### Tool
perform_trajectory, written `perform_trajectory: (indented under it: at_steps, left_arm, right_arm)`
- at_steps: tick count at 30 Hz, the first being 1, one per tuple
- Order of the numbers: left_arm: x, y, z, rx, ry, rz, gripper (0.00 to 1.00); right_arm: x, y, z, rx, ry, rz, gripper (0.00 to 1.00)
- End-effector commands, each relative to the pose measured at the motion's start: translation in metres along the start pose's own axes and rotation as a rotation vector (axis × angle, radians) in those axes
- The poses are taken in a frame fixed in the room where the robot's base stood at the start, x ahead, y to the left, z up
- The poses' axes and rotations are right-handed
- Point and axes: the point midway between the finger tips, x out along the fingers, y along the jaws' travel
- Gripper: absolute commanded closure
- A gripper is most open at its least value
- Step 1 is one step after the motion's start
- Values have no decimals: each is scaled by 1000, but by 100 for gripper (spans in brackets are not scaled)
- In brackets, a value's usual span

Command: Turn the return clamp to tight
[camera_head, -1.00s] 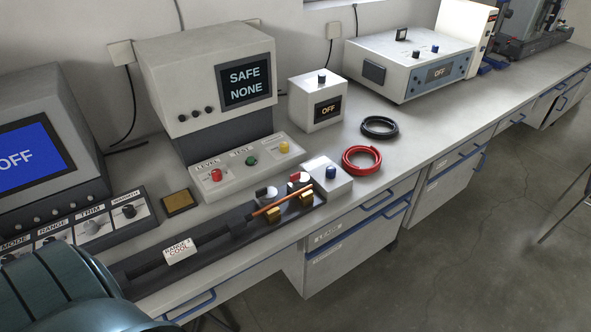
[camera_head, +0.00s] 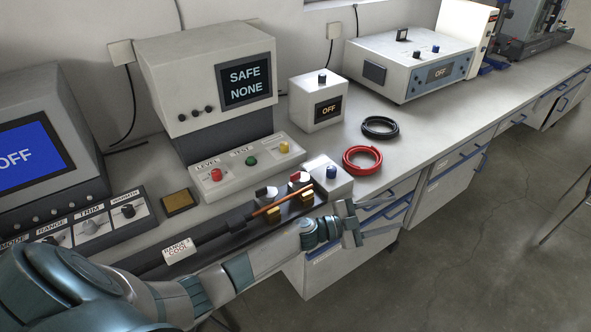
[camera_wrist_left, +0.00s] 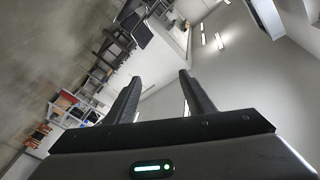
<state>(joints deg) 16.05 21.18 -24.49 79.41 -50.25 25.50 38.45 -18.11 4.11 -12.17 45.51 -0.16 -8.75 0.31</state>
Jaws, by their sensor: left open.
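A dark fixture rail (camera_head: 215,247) lies along the bench front and carries a copper-coloured rod (camera_head: 277,205). Two brass blocks, one nearer (camera_head: 281,214) and one farther right (camera_head: 306,199), sit on its front side. Two pale knobs with red marks, a left one (camera_head: 267,192) and a right one (camera_head: 299,178), stand behind the rod. I cannot read which part is the return clamp. My left gripper (camera_head: 366,222) is in front of the bench edge, right of the rail's end and apart from it. Its fingers also show spread and empty in the left wrist view (camera_wrist_left: 157,85).
A small box with a blue knob (camera_head: 331,171) stands at the rail's right end. Behind the rail is a panel with red, green and yellow buttons (camera_head: 250,160) under a screen reading SAFE NONE (camera_head: 245,80). Red (camera_head: 362,160) and black (camera_head: 380,127) cable coils lie farther right.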

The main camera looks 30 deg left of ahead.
Motion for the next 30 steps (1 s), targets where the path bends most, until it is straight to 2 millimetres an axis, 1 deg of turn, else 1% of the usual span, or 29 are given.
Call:
perform_trajectory:
  at_steps: [1,5,7,10,13,14,17,20,21,22,23,24,27,30]
  left_arm:
    - [7,-8,-12,38,37,42,52]
    - [19,-19,-42,134,126,194,52]
    - [22,-24,-56,196,162,307,52]
    - [18,-33,-67,292,174,502,52]
    - [4,-49,-65,379,123,707,52]
    - [-3,-56,-63,402,95,768,52]
    - [-30,-87,-51,466,-39,955,52]
    - [-64,-132,-38,505,-230,1111,52]
    - [-80,-152,-34,511,-317,1161,52]
    - [-92,-167,-32,513,-384,1193,52]
    - [-104,-182,-31,513,-451,1221,52]
    - [-120,-202,-31,508,-537,1250,52]
    - [-155,-245,-34,485,-732,1294,52]
    - [-180,-274,-40,459,-871,1311,52]
  right_arm:
    - [0,0,-1,0,2,0,64]
    - [0,0,-3,0,6,0,64]
    - [1,-1,-4,0,9,-1,64]
    - [1,-1,-6,0,14,-1,64]
    - [2,-1,-8,0,19,-1,64]
    - [2,-1,-9,0,20,-1,64]
    - [2,-2,-10,0,23,-2,64]
    - [2,-2,-10,0,25,-2,64]
    - [2,-2,-10,0,26,-2,64]
    - [2,-2,-10,0,26,-3,64]
    - [2,-2,-10,0,27,-3,64]
    - [2,-3,-10,0,27,-3,64]
    - [2,-3,-10,0,29,-4,64]
    - [2,-4,-10,0,30,-4,64]
